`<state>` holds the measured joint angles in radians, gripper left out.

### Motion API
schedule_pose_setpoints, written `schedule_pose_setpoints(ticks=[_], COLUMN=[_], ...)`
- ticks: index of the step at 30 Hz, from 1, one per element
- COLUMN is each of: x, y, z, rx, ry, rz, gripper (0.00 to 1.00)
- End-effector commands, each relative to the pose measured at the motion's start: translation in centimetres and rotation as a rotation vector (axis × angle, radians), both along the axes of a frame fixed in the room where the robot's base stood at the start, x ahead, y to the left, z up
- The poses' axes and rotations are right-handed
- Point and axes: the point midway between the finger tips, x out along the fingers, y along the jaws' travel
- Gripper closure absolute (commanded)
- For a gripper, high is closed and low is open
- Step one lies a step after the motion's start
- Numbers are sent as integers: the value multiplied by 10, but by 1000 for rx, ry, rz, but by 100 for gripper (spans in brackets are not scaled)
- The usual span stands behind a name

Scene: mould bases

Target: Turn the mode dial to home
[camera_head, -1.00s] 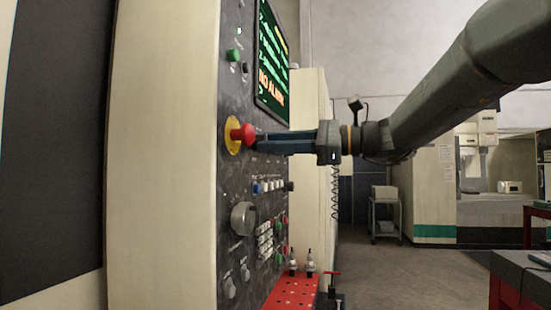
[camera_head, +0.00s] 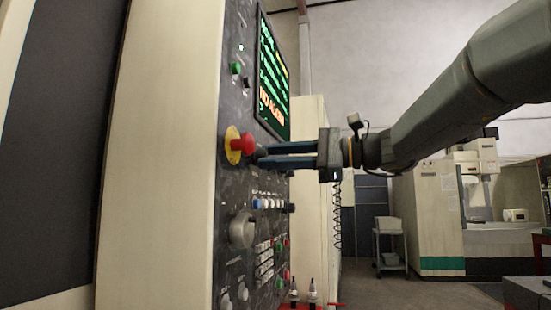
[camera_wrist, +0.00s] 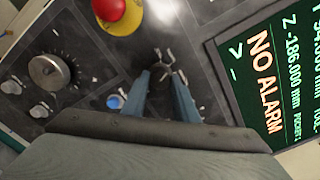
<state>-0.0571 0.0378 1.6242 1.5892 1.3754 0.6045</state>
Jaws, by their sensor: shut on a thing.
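The control panel (camera_head: 233,185) of a machine stands upright. The mode dial appears to be the small dark knob (camera_wrist: 163,68) with pale marks around it, at my fingertips. In the head view this knob (camera_head: 262,152) is a small dark shape just right of the red stop button. My gripper (camera_wrist: 165,76) is shut on it, with one blue finger on each side; the head view shows the gripper (camera_head: 262,155) reaching in from the right. The fingers partly hide the dial, and I cannot read its setting.
A red stop button (camera_head: 243,145) on a yellow base sits close left of the fingertips. The green-text screen (camera_head: 272,80) is above. A large grey knob (camera_head: 242,228) and several small buttons are below.

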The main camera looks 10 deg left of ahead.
Motion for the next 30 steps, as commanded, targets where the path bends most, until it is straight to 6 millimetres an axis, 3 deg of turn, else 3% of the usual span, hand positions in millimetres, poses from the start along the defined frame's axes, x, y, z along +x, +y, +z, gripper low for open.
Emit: schedule_pose_setpoints(ticks=[2,3,6,17,30], x=[0,0,0,0,-9], y=[0,0,0,-5,-68], z=[-1,-1,-1,-1,-1], rx=[-2,-2,-2,-1,-1], ry=[1,2,1,0,1], rz=[1,1,1,-1,-2], gripper=[96,68,55,55,55])
